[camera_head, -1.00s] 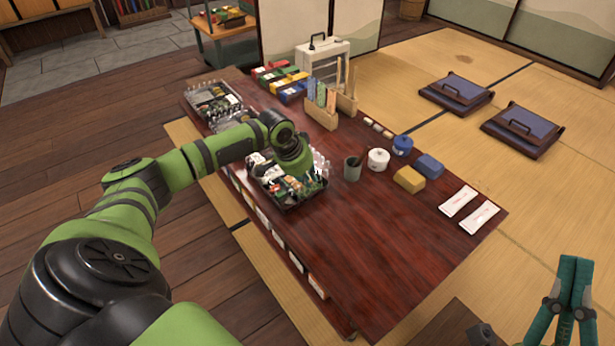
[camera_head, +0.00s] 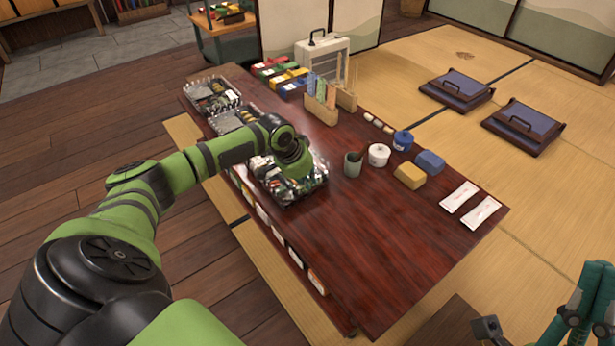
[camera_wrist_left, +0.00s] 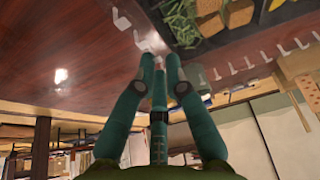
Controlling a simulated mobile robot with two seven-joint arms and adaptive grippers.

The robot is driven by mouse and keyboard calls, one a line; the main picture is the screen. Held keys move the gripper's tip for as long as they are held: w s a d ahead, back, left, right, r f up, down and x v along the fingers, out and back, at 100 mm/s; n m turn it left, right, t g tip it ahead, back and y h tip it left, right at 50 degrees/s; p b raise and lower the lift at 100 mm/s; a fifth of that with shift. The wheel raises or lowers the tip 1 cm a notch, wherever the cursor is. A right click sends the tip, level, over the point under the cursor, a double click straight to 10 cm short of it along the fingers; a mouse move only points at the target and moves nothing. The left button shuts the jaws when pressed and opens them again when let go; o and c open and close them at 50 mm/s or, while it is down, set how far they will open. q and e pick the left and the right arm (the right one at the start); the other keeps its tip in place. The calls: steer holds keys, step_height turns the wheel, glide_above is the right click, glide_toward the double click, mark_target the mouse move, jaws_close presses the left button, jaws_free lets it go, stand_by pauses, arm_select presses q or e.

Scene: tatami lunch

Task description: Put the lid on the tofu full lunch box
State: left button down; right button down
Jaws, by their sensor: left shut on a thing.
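Three food-filled lunch boxes stand in a row along the table's left side. My left gripper (camera_head: 297,170) is at the nearest lunch box (camera_head: 290,202) and hides part of it. In the left wrist view my left gripper's fingers (camera_wrist_left: 160,62) are close together, and the box's food (camera_wrist_left: 205,18), green beans and brown blocks, shows at upper right. The gripper is shut on what seems to be the clear lid; its outline is hard to make out, and I cannot tell whether it is seated. My right gripper (camera_head: 592,295) is at the lower right, partly cut off.
Behind the boxes are coloured packs (camera_head: 280,78) and a wooden holder (camera_head: 321,108). A cup (camera_head: 353,164), a white pot (camera_head: 378,155), a blue pot (camera_head: 403,140) and a yellow block (camera_head: 410,176) stand to the right.

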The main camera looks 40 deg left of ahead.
arm_select(q)
steer(key=shift+f+p, duration=0.15)
steer(key=shift+p, duration=0.4)
stand_by(0.6)
steer(key=shift+s+f, duration=0.1)
steer(key=shift+f, duration=0.5)
stand_by(0.8)
steer(key=shift+f+p, duration=0.5)
steer(key=shift+p, duration=0.1)
stand_by(1.2)
steer(key=c, duration=0.7)
jaws_free()
steer(key=shift+o, duration=0.2)
steer(key=shift+r+p, duration=4)
steer(key=shift+p, duration=0.5)
